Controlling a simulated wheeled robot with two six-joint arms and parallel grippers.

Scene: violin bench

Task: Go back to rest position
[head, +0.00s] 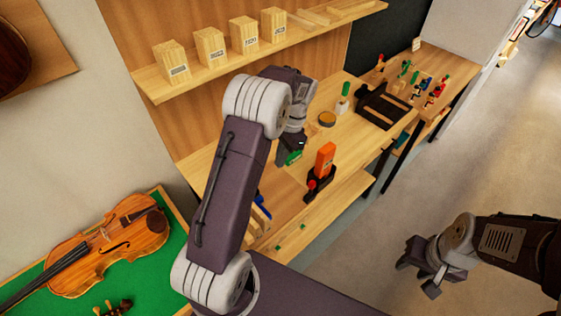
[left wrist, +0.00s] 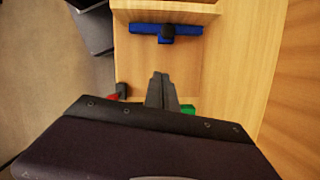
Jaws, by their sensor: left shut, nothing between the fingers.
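My left gripper (head: 284,158) hangs over the wooden bench (head: 338,165) in the head view, partly hidden by my own wrist. In the left wrist view its two fingers (left wrist: 161,88) are together, with nothing between them. My right gripper (head: 417,279) is at the lower right of the head view, over the open floor and away from the bench. Its two fingertips look spread apart, with nothing seen between them.
An orange block in a dark holder (head: 324,160) stands right of my left gripper. A blue clamp (left wrist: 166,31) lies on the bench. A shelf (head: 215,70) with several wooden blocks runs above. A violin (head: 120,240) lies lower left. The floor (head: 460,150) at right is clear.

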